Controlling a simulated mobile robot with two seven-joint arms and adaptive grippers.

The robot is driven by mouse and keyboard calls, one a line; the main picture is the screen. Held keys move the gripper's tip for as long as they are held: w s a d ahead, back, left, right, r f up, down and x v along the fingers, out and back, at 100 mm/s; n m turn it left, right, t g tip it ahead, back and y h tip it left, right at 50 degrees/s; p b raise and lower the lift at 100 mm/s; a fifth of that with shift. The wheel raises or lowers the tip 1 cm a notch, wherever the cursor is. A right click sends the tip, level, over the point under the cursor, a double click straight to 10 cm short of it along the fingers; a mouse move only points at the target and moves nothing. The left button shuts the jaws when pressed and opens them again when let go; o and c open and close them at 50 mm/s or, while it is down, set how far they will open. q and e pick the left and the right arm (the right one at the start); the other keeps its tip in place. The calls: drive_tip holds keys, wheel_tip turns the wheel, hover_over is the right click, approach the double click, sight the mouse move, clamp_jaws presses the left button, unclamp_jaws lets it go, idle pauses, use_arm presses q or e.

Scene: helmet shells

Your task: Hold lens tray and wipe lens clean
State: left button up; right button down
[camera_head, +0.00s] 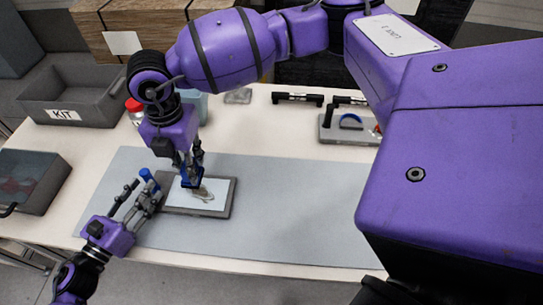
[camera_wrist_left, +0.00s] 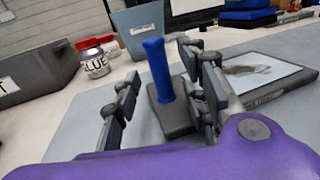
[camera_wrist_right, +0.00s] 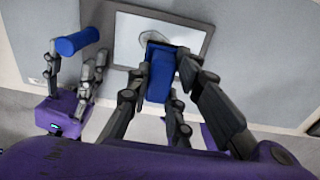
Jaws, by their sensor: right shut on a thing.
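The lens tray (camera_head: 228,205) is a grey frame around a pale lens (camera_head: 215,186) and lies on the mat. A greyish smear (camera_head: 203,195) marks the lens; it also shows in the left wrist view (camera_wrist_left: 245,70). A blue upright handle (camera_wrist_left: 158,70) stands at the tray's left end. My left gripper (camera_head: 138,190) is open, its fingers apart on either side of the handle, not closed on it. My right gripper (camera_head: 190,172) is shut on a blue wiping block (camera_wrist_right: 161,72) over the lens. I cannot tell whether the block touches the lens.
A grey KIT bin (camera_head: 70,97) and a red-lidded glue jar (camera_head: 134,110) stand at the back left. A dark lidded box (camera_head: 30,182) is at the left edge. A small grey tray (camera_head: 345,130) sits back right. The mat (camera_head: 300,220) is clear right of the lens tray.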

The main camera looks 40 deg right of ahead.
use_arm(q)
drive_tip(key=shift+x, duration=2)
clamp_jaws()
